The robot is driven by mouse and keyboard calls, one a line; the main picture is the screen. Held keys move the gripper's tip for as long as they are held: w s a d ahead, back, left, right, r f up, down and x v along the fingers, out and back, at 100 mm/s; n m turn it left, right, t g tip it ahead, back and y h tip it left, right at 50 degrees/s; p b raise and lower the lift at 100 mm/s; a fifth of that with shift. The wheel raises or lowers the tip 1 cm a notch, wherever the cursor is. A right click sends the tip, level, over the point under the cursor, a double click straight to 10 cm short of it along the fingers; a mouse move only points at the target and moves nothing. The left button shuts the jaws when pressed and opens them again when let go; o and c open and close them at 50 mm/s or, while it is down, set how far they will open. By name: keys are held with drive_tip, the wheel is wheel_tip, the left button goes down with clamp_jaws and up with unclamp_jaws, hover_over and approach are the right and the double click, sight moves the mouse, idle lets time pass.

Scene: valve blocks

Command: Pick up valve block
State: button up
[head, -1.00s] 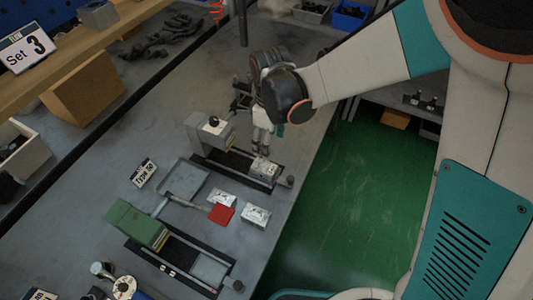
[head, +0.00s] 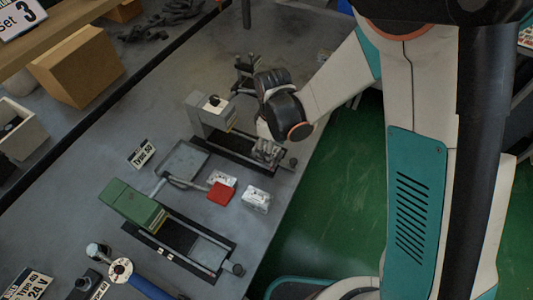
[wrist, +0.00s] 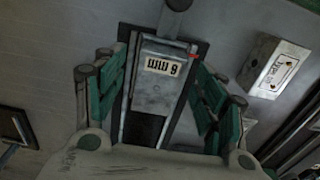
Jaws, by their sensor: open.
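A silver-grey valve block (head: 267,151) sits on the rail end of the grey fixture (head: 208,116). My gripper (head: 265,136) is directly above it and partly covers it. In the wrist view the green-padded fingers of my gripper (wrist: 162,100) are spread apart. Between them in the picture is a grey metal piece with a "6 MM" label (wrist: 162,66), seen upside down. I cannot tell whether the fingers touch anything. Two more pale blocks lie on the table, one by the red pad (head: 222,180) and one to its right (head: 256,198). A pale labelled block (wrist: 273,67) also shows in the wrist view.
A green fixture with rails (head: 135,206) stands nearer on the grey table. A grey tray (head: 186,160), a red pad (head: 221,194) and a "Type 50" sign (head: 141,154) lie between the fixtures. The green floor (head: 335,190) is open right of the table edge.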

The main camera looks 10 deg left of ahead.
drive_tip(key=shift+f, duration=0.85)
drive_tip(key=c, duration=1.5)
drive_tip(key=shift+o, duration=0.2)
drive_tip(key=shift+r, duration=0.1)
